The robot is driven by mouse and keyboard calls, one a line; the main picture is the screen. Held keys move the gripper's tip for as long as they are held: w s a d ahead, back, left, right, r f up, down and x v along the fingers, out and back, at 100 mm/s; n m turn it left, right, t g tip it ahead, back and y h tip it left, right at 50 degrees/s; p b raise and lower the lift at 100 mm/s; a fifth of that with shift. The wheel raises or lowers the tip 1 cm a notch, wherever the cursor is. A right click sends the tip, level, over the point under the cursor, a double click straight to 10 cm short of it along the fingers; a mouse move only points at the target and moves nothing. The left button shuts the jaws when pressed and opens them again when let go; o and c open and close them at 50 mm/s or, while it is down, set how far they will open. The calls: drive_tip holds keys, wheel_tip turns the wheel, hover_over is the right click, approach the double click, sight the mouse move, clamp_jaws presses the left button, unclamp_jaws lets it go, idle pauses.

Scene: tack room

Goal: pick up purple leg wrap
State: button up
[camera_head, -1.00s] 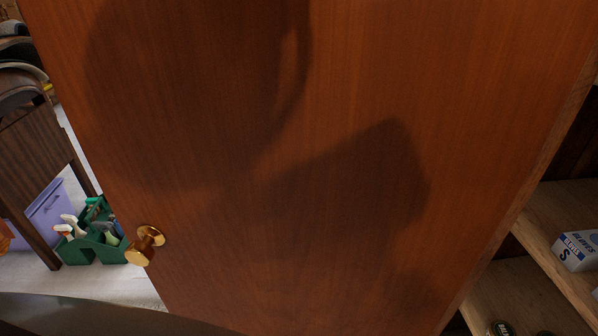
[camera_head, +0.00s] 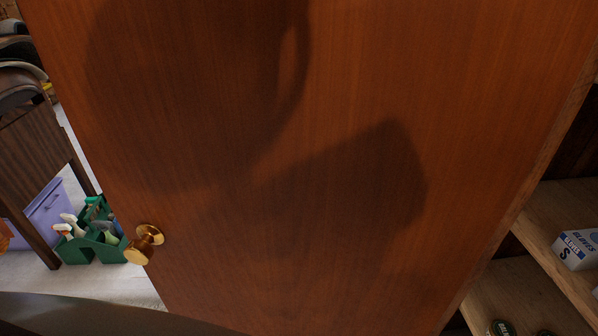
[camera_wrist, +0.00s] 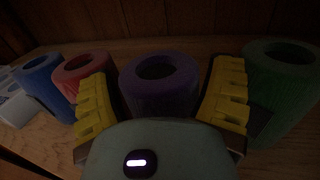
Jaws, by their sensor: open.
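The purple leg wrap (camera_wrist: 160,92) is a rolled cylinder standing upright with its hollow end up, in the middle of the wrist view. My gripper (camera_wrist: 168,92) is open, with one yellow-padded finger on each side of the purple wrap. The wrap's lower front is hidden behind my gripper's body. I cannot tell whether the fingers touch it. The head view shows neither the wrap nor my gripper; a wooden door fills most of it.
A red wrap (camera_wrist: 84,72) and a blue wrap (camera_wrist: 44,82) stand to the left, a green wrap (camera_wrist: 283,85) close to the right finger. They stand on a wooden shelf (camera_wrist: 215,48). The open door (camera_head: 350,90) has a brass knob (camera_head: 146,243). A glove box (camera_head: 577,249) sits on shelving at right.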

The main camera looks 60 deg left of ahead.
drive_tip(key=shift+w, duration=0.1)
drive_tip(key=c, duration=0.9)
